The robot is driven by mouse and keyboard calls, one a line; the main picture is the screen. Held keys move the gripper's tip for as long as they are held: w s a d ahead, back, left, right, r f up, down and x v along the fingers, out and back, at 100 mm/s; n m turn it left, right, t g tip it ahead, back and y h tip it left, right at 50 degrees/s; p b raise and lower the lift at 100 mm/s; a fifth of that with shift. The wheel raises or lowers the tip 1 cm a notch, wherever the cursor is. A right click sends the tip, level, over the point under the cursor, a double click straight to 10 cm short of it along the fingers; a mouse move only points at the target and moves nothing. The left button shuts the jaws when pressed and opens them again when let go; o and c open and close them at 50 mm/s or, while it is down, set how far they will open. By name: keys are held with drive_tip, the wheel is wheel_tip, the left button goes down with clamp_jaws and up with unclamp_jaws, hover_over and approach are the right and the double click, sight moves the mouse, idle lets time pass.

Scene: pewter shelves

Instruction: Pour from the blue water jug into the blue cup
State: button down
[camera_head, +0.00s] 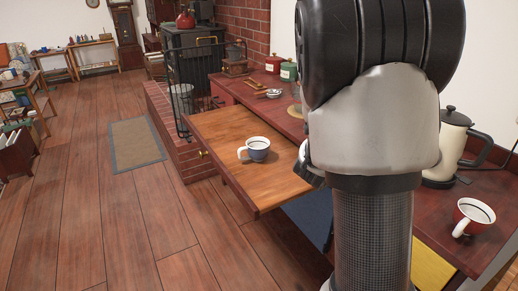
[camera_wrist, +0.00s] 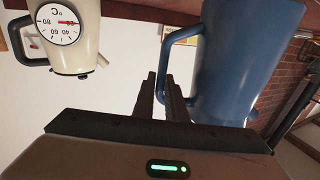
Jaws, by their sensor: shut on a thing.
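The blue cup (camera_head: 258,150), with a pale handle and white inside, stands upright on a pulled-out wooden board (camera_head: 215,140). I cannot tell whether it holds liquid. The blue water jug (camera_wrist: 242,60) fills the right of the wrist view, which is upside down, with its handle (camera_wrist: 180,32) towards my gripper. My gripper (camera_wrist: 165,80) is shut on that handle near its end; the exact contact is hard to see. In the head view my arm hides the gripper and the jug.
A cream kettle (camera_head: 446,145) stands on the red counter at right; its dial shows in the wrist view (camera_wrist: 60,24). A red cup (camera_head: 474,214) is near the counter's front edge. Red and green canisters (camera_head: 288,71) stand farther back. The board around the blue cup is clear.

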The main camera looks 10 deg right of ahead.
drive_tip(key=a, duration=0.1)
drive_tip(key=a+f+n+t+y, duration=0.1)
drive_tip(key=a, duration=0.1)
drive_tip(key=a+f+t+b, duration=0.1)
drive_tip(key=a, duration=0.1)
drive_tip(key=shift+a+n+y, duration=0.25)
drive_tip(key=shift+n+y, duration=0.05)
drive_tip(key=shift+y, duration=0.1)
drive_tip(key=shift+r, duration=0.15)
drive_tip(key=w+a+r+n+p, duration=0.3)
drive_tip(key=w+a+n+p, duration=0.3)
drive_tip(key=p, duration=0.6)
drive_tip(key=n, duration=0.2)
drive_tip(key=shift+r+n, duration=0.25)
drive_tip(key=shift+n, duration=0.05)
